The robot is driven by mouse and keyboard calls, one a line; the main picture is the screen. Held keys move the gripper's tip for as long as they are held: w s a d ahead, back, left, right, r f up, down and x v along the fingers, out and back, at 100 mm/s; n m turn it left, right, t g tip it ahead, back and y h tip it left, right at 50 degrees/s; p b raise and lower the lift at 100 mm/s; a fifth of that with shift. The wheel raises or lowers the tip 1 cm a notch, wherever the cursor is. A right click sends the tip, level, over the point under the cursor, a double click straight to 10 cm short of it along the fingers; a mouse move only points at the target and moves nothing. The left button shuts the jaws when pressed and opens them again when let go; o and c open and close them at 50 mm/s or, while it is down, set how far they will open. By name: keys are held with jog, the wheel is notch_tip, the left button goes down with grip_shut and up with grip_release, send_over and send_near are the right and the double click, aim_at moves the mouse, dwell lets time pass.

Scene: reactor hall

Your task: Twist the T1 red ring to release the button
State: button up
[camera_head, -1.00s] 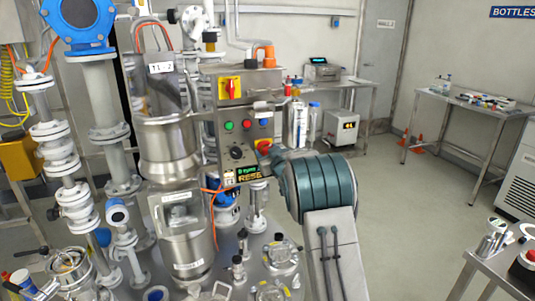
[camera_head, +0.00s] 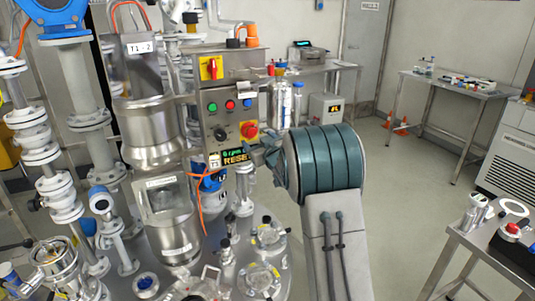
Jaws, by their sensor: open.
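The T1-2 control box (camera_head: 228,115) is a steel panel in the left middle of the head view. Its red knob on a yellow plate (camera_head: 249,130) sits at the lower right of the panel front. My gripper (camera_head: 259,152) is just below and right of this knob, mostly hidden behind my teal wrist. Its fingertips are small in the picture, and it looks empty. I cannot tell whether it touches the panel.
A yellow-backed red switch (camera_head: 212,68) and green, red and blue buttons are on the same box. Steel vessels (camera_head: 150,130) and white pipes (camera_head: 60,190) crowd the left. A side table (camera_head: 500,240) stands at lower right. Open floor (camera_head: 400,190) lies between.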

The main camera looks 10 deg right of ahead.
jog(key=s+d+b, duration=0.1)
jog(key=s, duration=0.6)
jog(key=shift+s+d, duration=0.2)
jog(key=shift+s, duration=0.1)
